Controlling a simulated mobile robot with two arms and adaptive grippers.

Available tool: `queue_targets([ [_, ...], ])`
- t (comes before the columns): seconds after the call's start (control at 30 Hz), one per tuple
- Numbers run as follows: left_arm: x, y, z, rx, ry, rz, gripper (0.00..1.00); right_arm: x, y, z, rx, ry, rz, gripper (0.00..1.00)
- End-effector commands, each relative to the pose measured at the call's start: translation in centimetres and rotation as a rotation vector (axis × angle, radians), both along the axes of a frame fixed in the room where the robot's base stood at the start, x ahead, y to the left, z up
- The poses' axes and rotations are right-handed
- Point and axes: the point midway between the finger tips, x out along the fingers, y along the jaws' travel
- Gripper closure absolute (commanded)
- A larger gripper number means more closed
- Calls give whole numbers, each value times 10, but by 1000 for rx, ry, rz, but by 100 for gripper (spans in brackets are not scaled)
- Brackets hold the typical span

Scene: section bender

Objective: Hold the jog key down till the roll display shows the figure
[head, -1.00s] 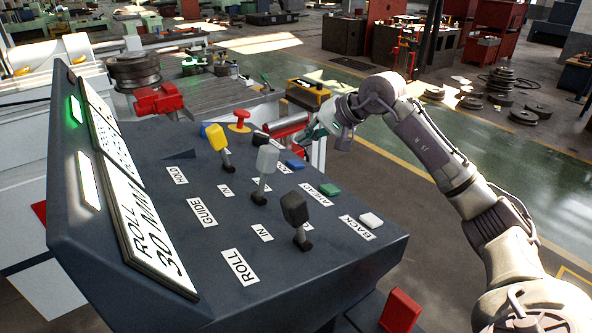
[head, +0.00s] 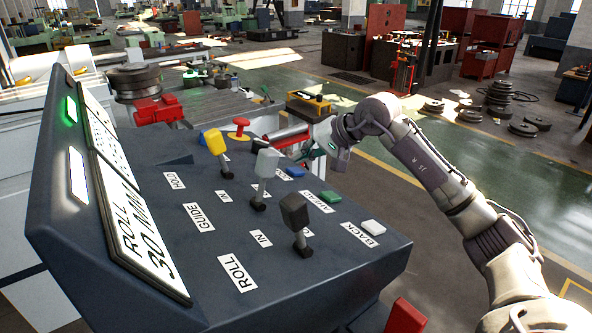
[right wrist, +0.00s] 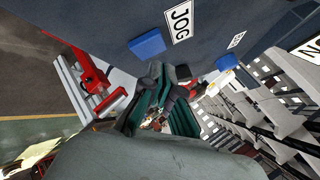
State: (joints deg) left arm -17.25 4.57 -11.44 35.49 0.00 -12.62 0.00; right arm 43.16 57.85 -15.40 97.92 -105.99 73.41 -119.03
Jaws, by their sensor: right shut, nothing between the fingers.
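The jog key is a blue key (head: 294,172) on the sloping dark console in the head view. In the right wrist view the blue key (right wrist: 147,45) sits beside a JOG label (right wrist: 180,21). My right gripper (head: 311,148) is just beyond the console's far right edge, its fingertips partly hidden. The right wrist view shows its dark green fingers (right wrist: 165,88) shut and empty, apart from the blue key. The roll display panel (head: 143,240) at left reads ROLL 30 MM, with a lit white window (head: 78,175) beside it. My left gripper is not in view.
Yellow (head: 215,142), grey (head: 266,163) and black (head: 294,211) levers stand up from the console. A green key (head: 330,197), a white key (head: 373,227) and a red mushroom button (head: 239,123) are also on it. Open floor lies to the right.

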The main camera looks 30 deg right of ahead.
Motion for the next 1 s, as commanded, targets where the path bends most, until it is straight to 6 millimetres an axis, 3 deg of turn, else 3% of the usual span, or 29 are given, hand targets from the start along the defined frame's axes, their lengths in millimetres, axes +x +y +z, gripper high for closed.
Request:
queue_targets([
  [1.0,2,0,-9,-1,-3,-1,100,0,3,-9,0,0,0,100],
])
